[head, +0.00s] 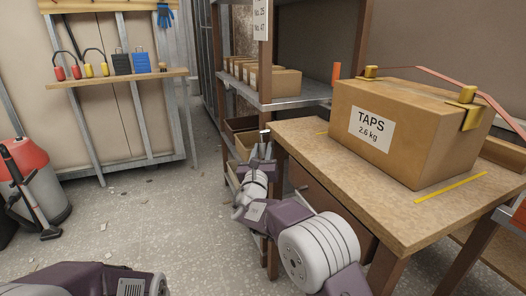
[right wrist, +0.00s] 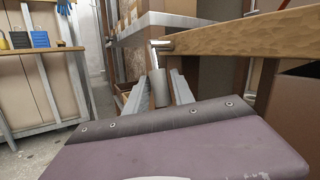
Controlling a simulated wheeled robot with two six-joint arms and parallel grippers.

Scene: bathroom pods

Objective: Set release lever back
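A small lever (head: 264,134) hangs at the near left corner of the wooden bench. In the right wrist view, its metal pin sticks out from the bench edge and a grey cylindrical grip (right wrist: 158,90) hangs below. My right gripper (head: 262,152) is just beneath the bench corner. In the right wrist view its two fingers (right wrist: 163,92) stand apart on either side of the grip, with a narrow gap on the right. I cannot tell whether the left finger touches it. My left arm shows at the bottom left of the head view, but its gripper is out of frame.
A cardboard box marked TAPS (head: 425,135) stands on the bench (head: 325,148), with a red strap and brass fittings on top. Shelves with boxes (head: 275,82) stand behind the right gripper. A red and grey canister (head: 30,180) is at the left.

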